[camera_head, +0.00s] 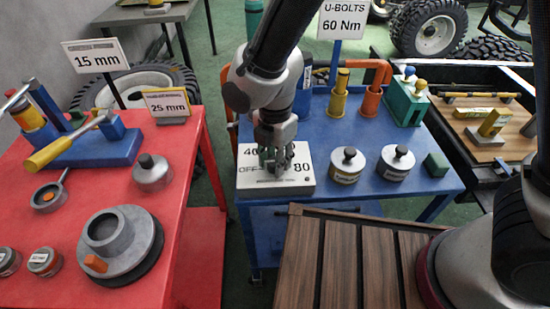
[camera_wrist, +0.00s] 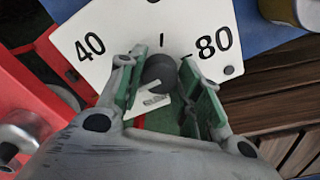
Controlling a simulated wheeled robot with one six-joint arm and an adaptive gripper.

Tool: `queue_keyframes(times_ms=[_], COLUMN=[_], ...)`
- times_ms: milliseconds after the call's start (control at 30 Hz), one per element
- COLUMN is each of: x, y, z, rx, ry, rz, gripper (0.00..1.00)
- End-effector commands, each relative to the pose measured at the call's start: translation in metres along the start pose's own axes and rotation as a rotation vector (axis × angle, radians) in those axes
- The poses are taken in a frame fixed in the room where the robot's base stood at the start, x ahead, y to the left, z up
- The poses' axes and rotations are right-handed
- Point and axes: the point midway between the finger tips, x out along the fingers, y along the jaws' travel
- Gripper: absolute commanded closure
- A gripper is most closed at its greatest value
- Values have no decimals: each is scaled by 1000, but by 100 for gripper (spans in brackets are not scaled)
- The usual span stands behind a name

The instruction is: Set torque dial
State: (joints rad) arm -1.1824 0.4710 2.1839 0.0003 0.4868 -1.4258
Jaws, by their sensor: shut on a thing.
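The torque dial is a white panel (camera_head: 300,163) lying at the near left of the blue table, marked 40, OFF and 80. In the wrist view the panel (camera_wrist: 172,20) shows 40 at left, 80 at right and a short tick between them. Its dark grey round knob (camera_wrist: 160,70) stands between the green pads of my gripper (camera_wrist: 163,84), which is shut on it. In the head view my gripper (camera_head: 275,158) points down over the panel and hides the knob. Which mark the knob points to is hard to tell.
A sign (camera_head: 342,20) reads "U-BOLTS 60 Nm" behind the dial. Two knobbed metal weights (camera_head: 346,166) (camera_head: 396,163) stand right of the panel, with a green block (camera_head: 436,164) beyond. A red table (camera_head: 130,185) with tools is at left, a slatted wooden surface (camera_head: 345,260) in front.

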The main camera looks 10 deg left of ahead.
Motion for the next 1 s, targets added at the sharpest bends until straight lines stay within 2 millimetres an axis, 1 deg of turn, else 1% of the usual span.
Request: queue_keyframes(times_ms=[233, 267, 300, 367, 667, 767, 867, 1000], x=[-1, -1, -1, 0, 0, -5, -19, -50], y=[1, 1, 1, 1, 0, 1, 2, 2], z=[0, 0, 0, 0, 0, 0, 0, 0], rx=[-1, -1, -1, -1, 0, 1, 1, 0], ry=[0, 0, 0, 0, 0, 0, 0, 1], rz=[3, 3, 3, 2, 1, 3, 5, 7], gripper=[89, 62, 55, 44, 43, 43, 43, 43])
